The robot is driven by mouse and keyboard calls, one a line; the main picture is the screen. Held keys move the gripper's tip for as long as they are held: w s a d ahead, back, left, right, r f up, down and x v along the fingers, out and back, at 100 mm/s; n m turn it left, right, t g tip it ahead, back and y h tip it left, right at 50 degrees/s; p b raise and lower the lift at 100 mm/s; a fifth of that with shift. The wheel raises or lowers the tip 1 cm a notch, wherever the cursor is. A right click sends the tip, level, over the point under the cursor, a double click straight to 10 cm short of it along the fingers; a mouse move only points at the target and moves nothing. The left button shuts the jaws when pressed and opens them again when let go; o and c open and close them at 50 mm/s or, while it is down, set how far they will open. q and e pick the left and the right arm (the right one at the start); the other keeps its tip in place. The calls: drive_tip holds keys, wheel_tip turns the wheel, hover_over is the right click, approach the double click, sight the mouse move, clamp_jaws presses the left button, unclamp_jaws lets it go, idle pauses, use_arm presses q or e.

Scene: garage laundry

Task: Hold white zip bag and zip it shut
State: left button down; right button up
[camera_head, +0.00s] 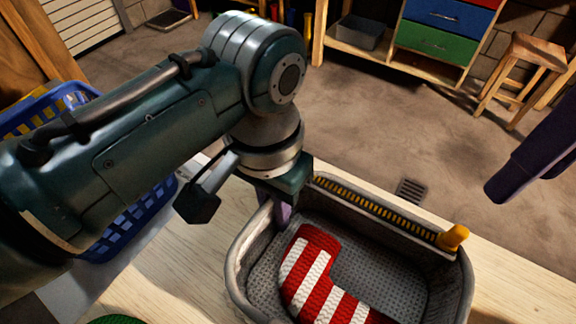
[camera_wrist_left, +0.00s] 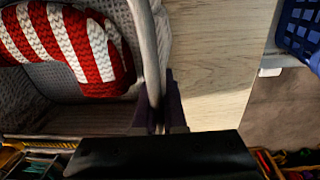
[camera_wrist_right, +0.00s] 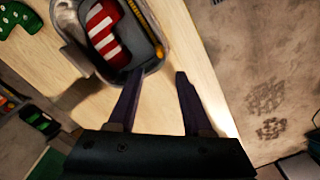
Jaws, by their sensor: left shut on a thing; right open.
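The zip bag (camera_head: 240,258) stands open on the wooden table, pale grey in this light. A yellow zipper track (camera_head: 375,207) runs along its far edge. A yellow zip pull (camera_head: 453,238) is at the track's right end; it also shows in the right wrist view (camera_wrist_right: 159,52). A red-and-white striped knitted stocking (camera_head: 312,278) lies inside. My left gripper (camera_wrist_left: 160,88) is shut on the bag's rim near the track's left end; the arm partly hides this in the head view. My right gripper (camera_wrist_right: 160,74) is open and empty, off to the right of the bag.
The wooden tabletop (camera_head: 520,290) is clear right of the bag. A green knitted item (camera_wrist_right: 22,18) lies on the table to the left. A blue basket (camera_head: 140,225) stands beyond the left arm. A stool (camera_head: 525,70) and a drawer unit (camera_head: 440,40) are far back.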

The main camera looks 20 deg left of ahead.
sight(463, 230)
drive_tip(key=shift+c, duration=0.4)
wheel_tip(463, 230, down, 10)
drive_tip(key=n, duration=0.7)
idle(0.4)
drive_tip(key=shift+c, duration=0.3)
clamp_jaws()
idle(1.1)
